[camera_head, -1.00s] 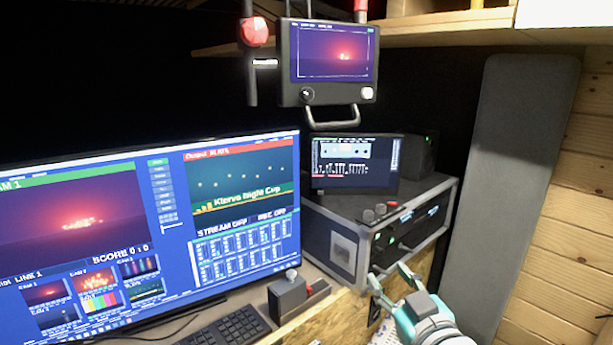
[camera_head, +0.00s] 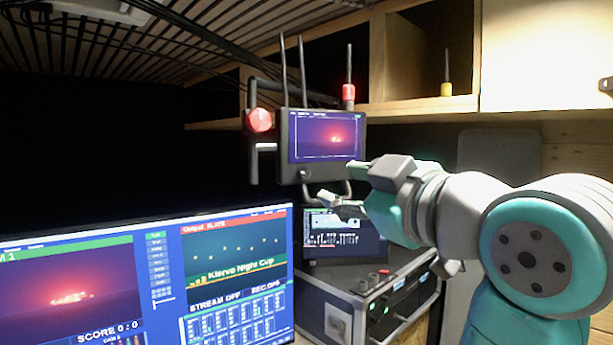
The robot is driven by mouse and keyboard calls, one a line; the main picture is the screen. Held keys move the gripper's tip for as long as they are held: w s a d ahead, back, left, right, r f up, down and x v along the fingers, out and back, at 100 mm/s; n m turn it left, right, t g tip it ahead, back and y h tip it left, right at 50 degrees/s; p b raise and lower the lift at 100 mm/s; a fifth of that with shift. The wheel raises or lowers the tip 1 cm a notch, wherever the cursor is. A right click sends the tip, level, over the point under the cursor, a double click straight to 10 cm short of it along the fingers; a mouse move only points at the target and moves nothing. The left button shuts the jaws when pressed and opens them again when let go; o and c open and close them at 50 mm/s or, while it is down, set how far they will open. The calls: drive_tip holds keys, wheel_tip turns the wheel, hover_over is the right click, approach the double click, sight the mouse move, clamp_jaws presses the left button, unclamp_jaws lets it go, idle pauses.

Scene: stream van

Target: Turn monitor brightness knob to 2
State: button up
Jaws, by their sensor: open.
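The small monitor (camera_head: 325,137) hangs upright at the centre, showing a red glow on a purple picture. A small dark knob (camera_head: 306,174) sits on its lower left bezel. The lower right corner, where an earlier frame shows a white knob, is hidden behind my gripper. Any knob markings are too small to read. My gripper (camera_head: 338,184) is open and empty, its fingers pointing left. In the picture, its upper finger overlaps the monitor's lower right corner and its lower finger lies below, by the handle (camera_head: 311,195). I cannot tell whether it touches anything.
A red knob (camera_head: 259,121) on a bracket stands left of the monitor, with antennas above. A laptop-like screen (camera_head: 325,247) and a rack case (camera_head: 331,293) sit below. A large screen (camera_head: 80,290) fills the lower left. A wooden shelf (camera_head: 420,104) runs behind. The space left of the monitor is dark.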

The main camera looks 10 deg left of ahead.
sight(305, 174)
drive_tip(key=x, duration=1)
drive_tip(key=shift+w+a+r, duration=0.1)
drive_tip(key=shift+w+a, duration=0.15)
drive_tip(key=shift+a, duration=0.05)
clamp_jaws()
